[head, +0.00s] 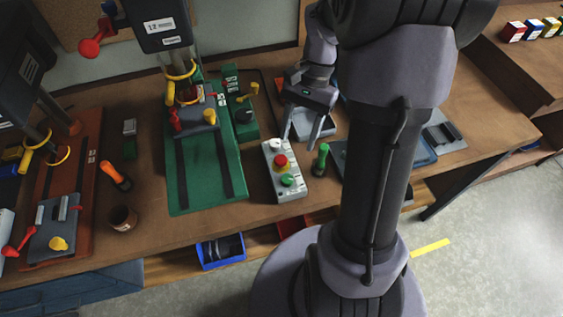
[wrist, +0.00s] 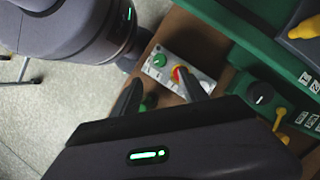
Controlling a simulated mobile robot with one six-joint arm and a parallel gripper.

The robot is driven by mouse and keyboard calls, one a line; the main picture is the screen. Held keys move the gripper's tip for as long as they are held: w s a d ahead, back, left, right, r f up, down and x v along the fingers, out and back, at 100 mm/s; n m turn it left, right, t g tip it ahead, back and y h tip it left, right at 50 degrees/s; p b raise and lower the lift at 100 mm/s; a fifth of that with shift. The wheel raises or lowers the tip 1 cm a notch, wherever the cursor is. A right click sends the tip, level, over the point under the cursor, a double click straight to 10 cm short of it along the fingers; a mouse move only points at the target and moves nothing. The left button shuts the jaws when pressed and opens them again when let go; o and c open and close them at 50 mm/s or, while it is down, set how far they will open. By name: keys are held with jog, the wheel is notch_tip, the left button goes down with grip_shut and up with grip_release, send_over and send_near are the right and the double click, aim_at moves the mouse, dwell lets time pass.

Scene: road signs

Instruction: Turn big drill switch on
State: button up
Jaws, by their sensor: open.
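A grey control box (head: 269,155) stands on the workbench with a white knob, a red button on yellow and a green knob. It also shows in the wrist view (wrist: 205,84), beyond and between my fingertips. The green drill press (head: 210,160) stands left of it. A green switch panel (head: 240,118) with a black knob (head: 243,116) and a yellow lever (head: 248,92) is beside the press; the black knob shows in the wrist view (wrist: 260,93). Which switch belongs to the big drill is not clear. My gripper (head: 298,141) is open and empty near the control box's upper right.
A green-handled tool (head: 321,158) lies right of the control box. An orange-handled tool (head: 116,176) and a dark cup (head: 122,218) lie left of the green press. Another drill press with an orange base (head: 75,170) stands at far left. A blue bin (head: 221,252) sits below the bench edge.

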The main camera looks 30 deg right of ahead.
aim_at(287, 178)
jog(key=b+x, duration=0.4)
jog(key=x, duration=0.8)
jog(key=shift+f, duration=0.15)
grip_shut()
